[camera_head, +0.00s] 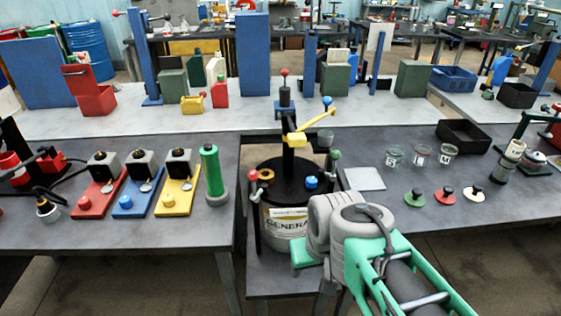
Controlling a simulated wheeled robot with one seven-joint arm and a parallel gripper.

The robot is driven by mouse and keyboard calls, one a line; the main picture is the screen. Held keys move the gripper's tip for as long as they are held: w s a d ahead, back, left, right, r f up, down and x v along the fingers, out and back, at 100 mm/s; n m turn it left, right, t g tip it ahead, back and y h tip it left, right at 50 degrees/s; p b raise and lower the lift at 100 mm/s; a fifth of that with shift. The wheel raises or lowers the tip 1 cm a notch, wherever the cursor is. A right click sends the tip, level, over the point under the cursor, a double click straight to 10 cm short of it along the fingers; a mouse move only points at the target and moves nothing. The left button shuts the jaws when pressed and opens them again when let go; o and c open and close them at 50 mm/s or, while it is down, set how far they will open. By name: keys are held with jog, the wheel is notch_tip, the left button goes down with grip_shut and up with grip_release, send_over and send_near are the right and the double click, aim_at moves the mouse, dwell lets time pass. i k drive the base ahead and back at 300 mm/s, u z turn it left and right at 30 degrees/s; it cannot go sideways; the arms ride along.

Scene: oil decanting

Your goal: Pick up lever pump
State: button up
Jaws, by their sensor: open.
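What looks like the lever pump (288,163) is a black upright column with a yellow lever (317,121) slanting up to the right. It stands upright on the black lid (272,193) of a drum (285,226) with a "GENERAL" label. A brass-coloured ring and a blue cap sit on the lid. My grey and green arm reaches in from the lower right and covers the drum's right side. My gripper's fingers do not show, and I see nothing holding the pump.
Red-, blue- and yellow-based units (177,196) and a green cylinder (212,172) stand on the left. A pale square plate (365,179), several small cups and coloured discs (445,195) lie on the right. A black tray (463,136) stands behind them. Red- and green-topped posts flank the drum.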

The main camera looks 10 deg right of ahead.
aim_at(209, 153)
jog(key=k, duration=0.35)
jog(key=z, duration=0.1)
jog(key=i, duration=0.35)
jog(key=u, duration=1.6)
jog(key=i, duration=0.5)
